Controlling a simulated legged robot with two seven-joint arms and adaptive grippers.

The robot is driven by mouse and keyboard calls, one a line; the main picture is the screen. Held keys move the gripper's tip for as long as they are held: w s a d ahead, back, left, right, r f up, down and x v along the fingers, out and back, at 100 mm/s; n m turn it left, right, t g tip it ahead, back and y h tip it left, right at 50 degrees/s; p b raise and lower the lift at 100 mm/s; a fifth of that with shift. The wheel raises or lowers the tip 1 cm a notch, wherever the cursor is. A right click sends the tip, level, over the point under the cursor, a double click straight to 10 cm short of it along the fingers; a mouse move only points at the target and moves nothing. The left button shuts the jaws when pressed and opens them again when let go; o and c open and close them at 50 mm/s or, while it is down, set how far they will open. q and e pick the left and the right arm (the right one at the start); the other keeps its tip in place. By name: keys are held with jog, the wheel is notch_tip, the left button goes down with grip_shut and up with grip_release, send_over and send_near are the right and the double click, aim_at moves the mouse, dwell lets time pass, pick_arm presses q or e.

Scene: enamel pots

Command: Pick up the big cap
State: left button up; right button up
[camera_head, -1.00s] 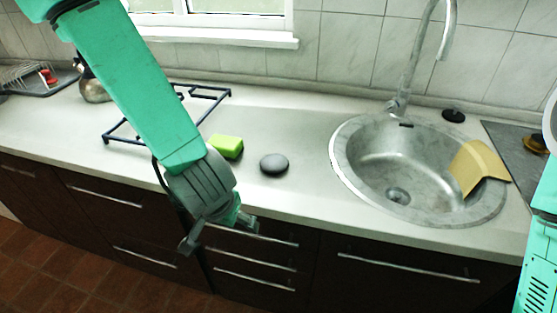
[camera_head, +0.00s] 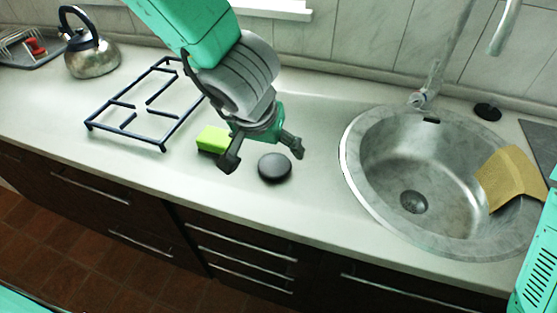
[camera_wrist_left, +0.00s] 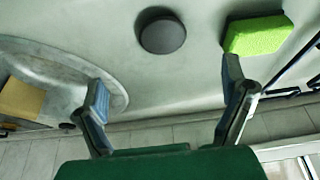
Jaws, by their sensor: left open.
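The big cap (camera_head: 274,167) is a dark grey, round, flat-domed piece lying on the light countertop between the green sponge and the sink. It also shows in the left wrist view (camera_wrist_left: 162,31), beyond the fingertips and between their lines. My left gripper (camera_head: 262,154) is open and empty, with its fingers spread above and just behind the cap in the head view. In the left wrist view the left gripper (camera_wrist_left: 165,80) has clear space between its fingers. No contact with the cap is visible. My right gripper is out of view.
A green sponge (camera_head: 213,139) lies close to the cap's left, near one finger. A dark blue pot-stand grate (camera_head: 150,115) and a kettle (camera_head: 92,58) are further left. A smaller black cap (camera_head: 487,111) lies behind the sink.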

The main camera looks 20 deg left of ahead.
pick_arm(q)
jog(key=b, duration=0.2)
send_over(276, 165)
jog(key=s, duration=0.3)
jog(key=f, duration=0.6)
jog(key=shift+w+a, duration=0.2)
jog(key=shift+w+d+f, duration=0.15)
jog(key=shift+d+f, duration=0.1)
jog(key=shift+d, duration=0.05)
jog(key=shift+f+b, duration=0.25)
jog(key=shift+b, duration=0.05)
jog(key=x, duration=0.1)
jog(key=b+x, duration=0.1)
jog(key=x, duration=0.2)
jog(key=shift+w+a+b, duration=0.2)
jog(key=shift+a+b, duration=0.05)
jog(key=shift+b, duration=0.05)
jog(key=shift+w+a+f, duration=0.15)
jog(key=shift+f, duration=0.05)
jog(key=shift+a, duration=0.1)
jog(key=shift+r, duration=0.1)
jog(key=c, duration=1.1)
jog(key=shift+d, duration=0.25)
jog(key=shift+c, duration=1.4)
jog(key=shift+d, duration=0.1)
